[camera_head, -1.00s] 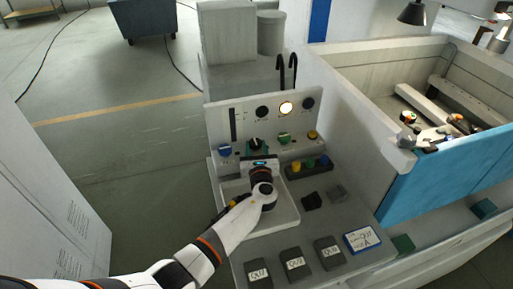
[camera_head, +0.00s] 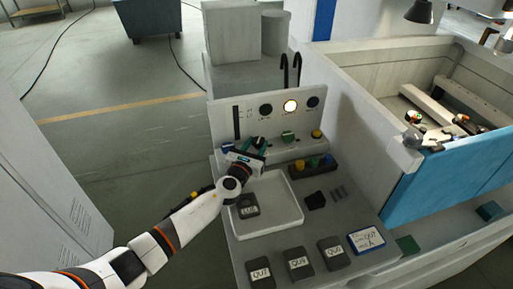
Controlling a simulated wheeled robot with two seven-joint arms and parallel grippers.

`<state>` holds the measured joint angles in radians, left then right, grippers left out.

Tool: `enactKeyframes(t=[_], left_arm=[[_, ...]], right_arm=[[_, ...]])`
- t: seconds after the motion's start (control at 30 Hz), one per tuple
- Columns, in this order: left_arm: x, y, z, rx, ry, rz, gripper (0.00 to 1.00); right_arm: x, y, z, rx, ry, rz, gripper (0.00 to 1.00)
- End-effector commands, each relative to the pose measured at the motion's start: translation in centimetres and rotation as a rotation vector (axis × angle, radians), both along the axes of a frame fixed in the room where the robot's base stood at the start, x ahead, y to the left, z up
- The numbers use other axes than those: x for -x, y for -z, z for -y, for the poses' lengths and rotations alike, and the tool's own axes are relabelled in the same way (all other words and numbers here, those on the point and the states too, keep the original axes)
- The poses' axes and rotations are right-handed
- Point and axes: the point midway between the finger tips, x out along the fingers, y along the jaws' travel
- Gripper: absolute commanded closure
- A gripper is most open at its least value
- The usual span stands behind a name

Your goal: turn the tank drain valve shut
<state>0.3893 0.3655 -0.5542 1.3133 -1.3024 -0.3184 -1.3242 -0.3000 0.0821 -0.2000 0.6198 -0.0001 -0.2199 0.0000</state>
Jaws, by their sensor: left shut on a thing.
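An upright grey panel (camera_head: 222,117) carries a row of valve knobs along its lower part. My left gripper (camera_head: 257,146), with teal fingers, is shut on a dark knob (camera_head: 259,140) in this row. The fingers cover much of the knob, and its label cannot be read, so I cannot confirm its name or exact turn angle. The wrist is tilted, with its body down and left of the knob. A blue knob (camera_head: 227,147) is to the left. A green knob (camera_head: 288,137) and a yellow knob (camera_head: 316,133) are to the right. My right gripper is not in view.
Below the panel, a white tray (camera_head: 296,207) holds a dark labelled block (camera_head: 248,207). Several labelled dark blocks (camera_head: 299,262) and a blue-framed card (camera_head: 366,242) lie in front. A rack with coloured knobs (camera_head: 313,167) stands right. A blue-fronted tank (camera_head: 440,175) is further right.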

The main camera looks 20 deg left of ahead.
Motion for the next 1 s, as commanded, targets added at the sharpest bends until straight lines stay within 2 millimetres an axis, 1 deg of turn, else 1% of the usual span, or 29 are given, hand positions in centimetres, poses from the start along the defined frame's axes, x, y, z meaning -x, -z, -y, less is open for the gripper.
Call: enactKeyframes(t=[0.37,0.4,0.47,0.5,0.53,0.83,0.93,1.0], left_arm=[[0.0,0.1,0.0,0.001,0.007,-0.002,0.83],[0.0,0.1,0.0,0.001,0.007,-0.002,0.59],[0.0,0.1,0.0,0.001,0.007,-0.002,0.49],[0.0,0.1,0.0,0.001,0.007,-0.002,0.43],[0.0,0.1,0.0,0.001,0.007,-0.002,0.39],[0.1,0.0,0.0,0.000,0.006,-0.001,0.39],[0.9,0.1,-0.2,-0.001,0.006,-0.002,0.39],[1.8,0.1,-0.2,0.000,0.007,-0.002,0.39]], right_arm=[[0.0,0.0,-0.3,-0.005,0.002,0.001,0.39],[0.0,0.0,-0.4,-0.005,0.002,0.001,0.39],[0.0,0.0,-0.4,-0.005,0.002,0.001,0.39],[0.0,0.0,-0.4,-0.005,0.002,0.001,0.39],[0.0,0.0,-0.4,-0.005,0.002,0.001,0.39],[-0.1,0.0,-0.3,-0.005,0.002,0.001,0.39],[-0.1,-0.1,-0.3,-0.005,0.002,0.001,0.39],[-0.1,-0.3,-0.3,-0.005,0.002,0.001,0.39]])
